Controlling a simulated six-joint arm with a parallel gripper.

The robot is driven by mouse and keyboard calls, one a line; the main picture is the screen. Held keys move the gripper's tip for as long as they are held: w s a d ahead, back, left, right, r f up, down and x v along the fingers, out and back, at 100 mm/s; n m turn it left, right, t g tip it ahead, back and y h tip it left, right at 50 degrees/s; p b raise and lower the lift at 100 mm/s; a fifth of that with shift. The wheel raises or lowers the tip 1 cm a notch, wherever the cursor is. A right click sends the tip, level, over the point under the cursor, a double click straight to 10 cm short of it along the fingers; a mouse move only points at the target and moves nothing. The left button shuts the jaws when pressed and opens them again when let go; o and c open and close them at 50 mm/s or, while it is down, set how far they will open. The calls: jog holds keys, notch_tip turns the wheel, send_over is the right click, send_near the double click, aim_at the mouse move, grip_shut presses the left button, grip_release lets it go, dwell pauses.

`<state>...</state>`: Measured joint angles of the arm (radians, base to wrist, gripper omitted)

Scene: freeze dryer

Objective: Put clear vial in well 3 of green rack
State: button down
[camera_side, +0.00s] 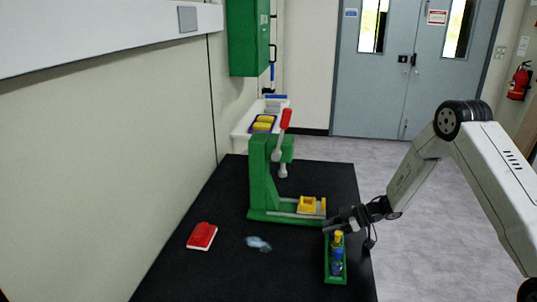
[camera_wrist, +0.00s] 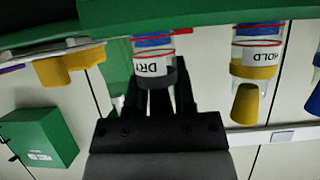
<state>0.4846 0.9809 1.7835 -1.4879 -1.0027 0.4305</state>
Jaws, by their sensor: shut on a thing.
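The green rack (camera_side: 327,268) stands at the front right of the black table, with vials that show yellow and blue parts in it. My gripper (camera_side: 338,225) is low at the rack's far end. In the wrist view, which appears upside down, my gripper (camera_wrist: 158,95) is shut on a clear vial (camera_wrist: 155,48) with a white "DRY" label. Its lower end is at the green rack edge (camera_wrist: 220,18); I cannot tell whether it is seated in a well. A vial labelled "HOLD" (camera_wrist: 256,52) with a yellow stopper stands beside it.
A green press-like device (camera_side: 262,180) with a red-tipped lever and a yellow block (camera_side: 308,205) stands just behind the rack. A red and white item (camera_side: 202,236) and a bluish crumpled item (camera_side: 258,243) lie to the left. Between them and the rack the table is clear.

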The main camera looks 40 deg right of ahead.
jog(key=shift+s+f, duration=0.1)
jog(key=shift+f, duration=0.45)
jog(key=shift+c, duration=2.2)
grip_release()
jog(key=shift+r, duration=0.65)
jog(key=v, duration=1.2)
